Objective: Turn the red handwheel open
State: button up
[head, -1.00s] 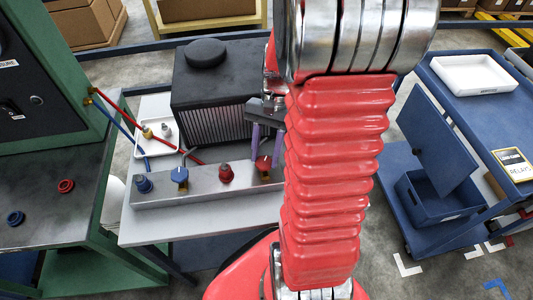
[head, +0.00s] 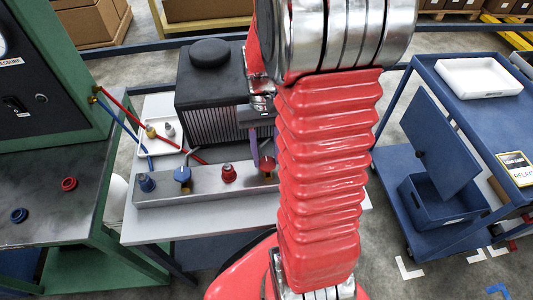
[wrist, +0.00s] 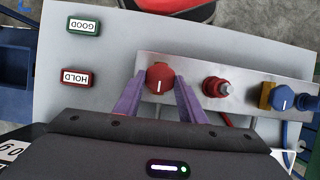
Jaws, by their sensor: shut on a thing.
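The red handwheel (head: 268,166) sits at the right end of the grey manifold block (head: 207,186) on the bench, partly hidden by my arm in the head view. In the wrist view the red handwheel (wrist: 160,76) is between the purple fingers of my gripper (wrist: 159,88), with one finger on each side. A white line on its face runs nearly upright in that view. My gripper (head: 262,158) is shut on the handwheel. The wheel's far side and stem are hidden.
A red fitting (head: 229,174), a blue handwheel (head: 182,174) and a blue fitting (head: 147,183) stand along the block. A black ribbed unit (head: 212,85) stands close behind. HOLD (wrist: 77,77) and GOOD (wrist: 84,25) plates lie on the bench. A blue trolley (head: 440,110) stands right.

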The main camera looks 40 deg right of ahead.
jog(key=o, duration=1)
jog(key=shift+o, duration=0.2)
jog(key=shift+w+r, duration=0.1)
jog(key=v, duration=1.3)
jog(key=shift+r, duration=0.2)
jog(key=shift+w+d+f, duration=0.1)
jog(key=shift+w, duration=0.15)
jog(key=s+a+r+n+t+h, duration=0.1)
jog(key=s+a+r+n+t, duration=0.1)
jog(key=a, duration=0.7)
jog(key=s+a+r+n+t+h, duration=0.1)
jog(key=s+a+r+n+t, duration=0.1)
jog(key=s+a+t, duration=0.3)
jog(key=a+n+t, duration=0.1)
jog(key=a+t, duration=0.1)
jog(key=a, duration=0.1)
jog(key=shift+s+a+r+n, duration=0.35)
jog(key=shift+s+a+n, duration=0.05)
